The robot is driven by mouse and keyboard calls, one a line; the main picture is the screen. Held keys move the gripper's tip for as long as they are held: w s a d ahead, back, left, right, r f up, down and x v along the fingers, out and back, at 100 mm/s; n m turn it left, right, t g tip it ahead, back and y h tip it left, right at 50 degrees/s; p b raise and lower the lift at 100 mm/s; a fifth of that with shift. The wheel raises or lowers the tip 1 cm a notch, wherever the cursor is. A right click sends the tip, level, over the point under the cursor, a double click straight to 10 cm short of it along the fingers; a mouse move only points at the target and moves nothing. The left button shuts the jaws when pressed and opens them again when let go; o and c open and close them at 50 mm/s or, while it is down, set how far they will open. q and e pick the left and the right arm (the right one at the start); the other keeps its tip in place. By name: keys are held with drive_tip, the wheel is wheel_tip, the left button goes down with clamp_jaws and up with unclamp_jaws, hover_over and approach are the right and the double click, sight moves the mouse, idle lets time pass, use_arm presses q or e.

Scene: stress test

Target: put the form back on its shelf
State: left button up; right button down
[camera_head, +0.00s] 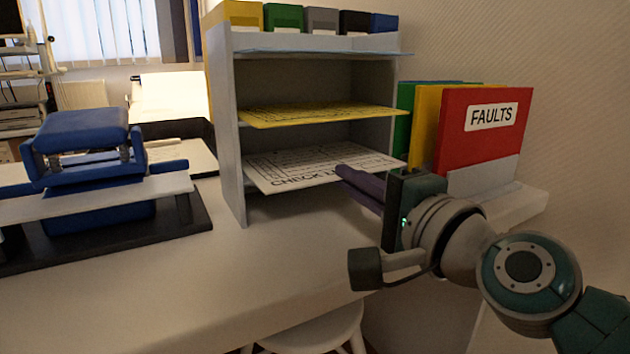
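A grey shelf unit (231,150) stands on the desk with its open front toward me. A white form with "CHECK…" lettering (300,165) lies in the lowest visible slot, its front edge sticking out. A yellow form (310,115) lies in the slot above, and a pale blue sheet (320,51) is in the top slot. My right gripper (345,177) is at the white form's front edge, right of its middle. Its dark fingers look close together and overlap the edge in the picture. I cannot tell whether they grip the form. My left gripper is not in view.
Red "FAULTS" (482,128), yellow and green binders stand right of the shelf unit, behind my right wrist. Coloured boxes (322,20) line its top. A blue device (90,150) on a dark base is at left. The desk front (200,285) is clear, with a stool (315,330) below.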

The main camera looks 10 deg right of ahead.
drive_tip(key=shift+w+a, duration=0.2)
drive_tip(key=shift+w, duration=0.25)
drive_tip(key=c, duration=1.5)
unclamp_jaws()
drive_tip(key=o, duration=0.5)
drive_tip(key=shift+s, duration=0.15)
drive_tip(key=shift+s+d, duration=0.15)
drive_tip(key=shift+s, duration=0.15)
drive_tip(key=p+v, duration=0.1)
drive_tip(key=v, duration=0.8)
drive_tip(key=shift+p, duration=0.3)
